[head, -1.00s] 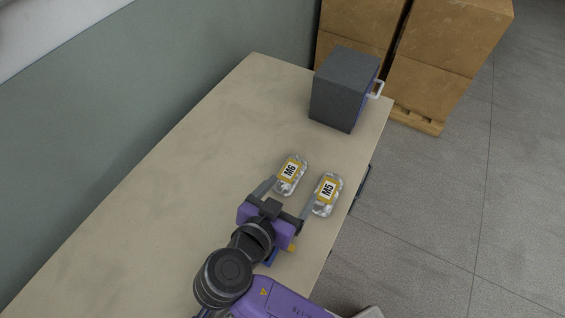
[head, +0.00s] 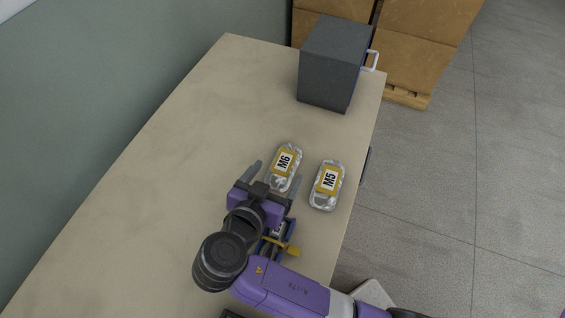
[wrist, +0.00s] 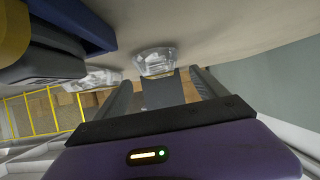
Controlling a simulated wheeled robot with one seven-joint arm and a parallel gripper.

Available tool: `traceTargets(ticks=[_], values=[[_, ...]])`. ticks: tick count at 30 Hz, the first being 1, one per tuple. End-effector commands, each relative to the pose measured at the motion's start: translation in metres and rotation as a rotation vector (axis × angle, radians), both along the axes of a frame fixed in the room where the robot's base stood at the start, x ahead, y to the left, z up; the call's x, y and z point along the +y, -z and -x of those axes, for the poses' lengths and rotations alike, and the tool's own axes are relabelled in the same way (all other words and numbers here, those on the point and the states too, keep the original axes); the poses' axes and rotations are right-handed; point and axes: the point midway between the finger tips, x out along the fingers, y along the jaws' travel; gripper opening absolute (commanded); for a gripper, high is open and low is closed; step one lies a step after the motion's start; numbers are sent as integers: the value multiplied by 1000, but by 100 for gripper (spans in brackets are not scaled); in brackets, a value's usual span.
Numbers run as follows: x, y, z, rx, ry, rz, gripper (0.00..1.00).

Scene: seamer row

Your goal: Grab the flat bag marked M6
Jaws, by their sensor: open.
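The flat bag marked M6 (head: 285,167) lies on the table, a clear pouch with a yellow label. It also shows in the wrist view (wrist: 155,60), ahead of and between the fingers. My gripper (head: 275,174) is open and empty, its fingers pointing at the near end of the M6 bag. In the head view the right finger is close to the bag's lower edge; I cannot tell whether they touch. The similar flat bag marked M5 (head: 327,186) lies to the right, outside the fingers, and shows at left in the wrist view (wrist: 93,78).
A dark grey box (head: 333,62) with a white handle stands at the table's far end. A blue and yellow object (head: 278,243) is beside my wrist. Brown cartons (head: 410,62) stand beyond the table (head: 150,180). The table left of my gripper is clear.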

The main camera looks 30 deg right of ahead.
Motion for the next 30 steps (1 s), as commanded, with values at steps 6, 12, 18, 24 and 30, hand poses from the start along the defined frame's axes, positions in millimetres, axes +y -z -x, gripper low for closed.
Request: traceTargets(ticks=[6, 12, 18, 24, 30], values=[[-18, 9, -12, 2, 3, -1, 82], [-38, 22, -27, 1, 2, 0, 82], [-43, 27, -31, 0, 0, -2, 82], [-43, 27, -31, 0, 0, -2, 70], [-43, 26, -31, 0, 0, -2, 31]])
